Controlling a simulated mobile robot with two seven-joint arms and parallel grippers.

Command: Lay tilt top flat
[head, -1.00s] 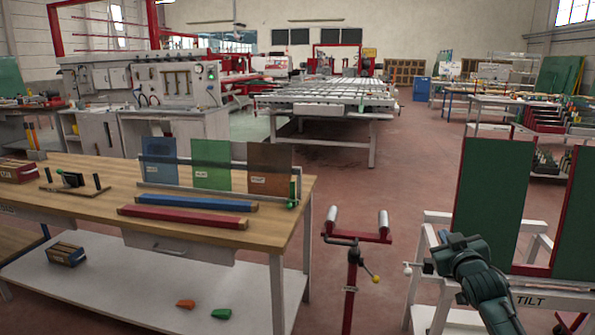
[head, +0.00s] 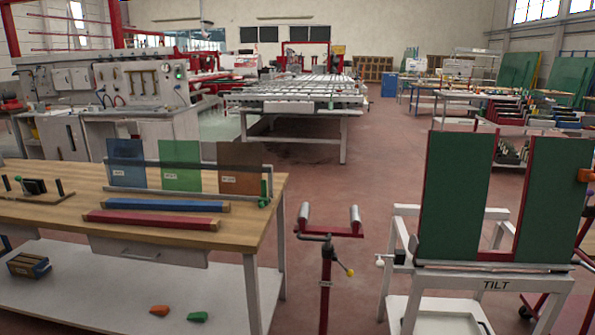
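The tilt table stands at the right on a white frame (head: 400,290) with "TILT" lettered on its front rail. Its top shows as two tall green panels with red edges, one on the left (head: 463,195) and one on the right (head: 556,200). Both panels stand nearly upright, with a gap between them. A white knob (head: 380,262) with a dark block beside it sits at the frame's left side. Neither of my grippers is in view.
A wooden bench (head: 60,215) with coloured glass sheets and red and blue bars stands at the left. A red roller stand (head: 327,265) is between bench and tilt table. An orange piece (head: 584,175) shows at the right edge. Red floor is open behind the stand.

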